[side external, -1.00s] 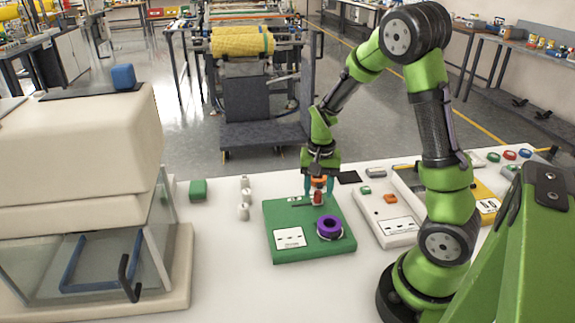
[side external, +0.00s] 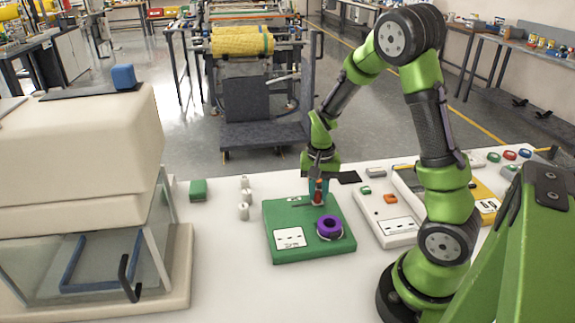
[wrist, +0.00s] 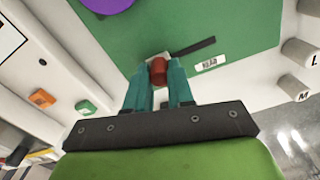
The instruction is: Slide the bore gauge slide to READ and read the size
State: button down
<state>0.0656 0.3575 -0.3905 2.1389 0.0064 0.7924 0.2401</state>
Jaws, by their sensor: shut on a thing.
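The bore gauge is a green board (side external: 283,252) on the white table, with a purple ring (side external: 329,228) and a white card (side external: 289,238); the card's print is too small to read. Its slide has a red knob (wrist: 158,70), which shows in the side view (side external: 318,196). A dark slot (wrist: 196,47) runs from the knob past a READ label (wrist: 210,63). The knob is at the end of the slot away from READ. My gripper (wrist: 158,78) is shut on the red knob, teal fingers on either side. The ring (wrist: 107,4) is partly cut off in the wrist view.
White lettered cylinders (side external: 244,211) and a green block (side external: 198,190) stand left of the board. A white panel (side external: 372,215) with an orange button (side external: 390,199) lies close on the right. A large cream machine (side external: 75,160) fills the left. Bare table lies before the board.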

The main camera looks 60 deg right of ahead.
jog(key=w+a, duration=0.4)
jog(key=shift+w+a, duration=0.1)
jog(key=c, duration=1)
grip_release()
jog(key=shift+c, duration=0.2)
jog(key=shift+o, duration=0.3)
notch_tip(320, 180, up, 17)
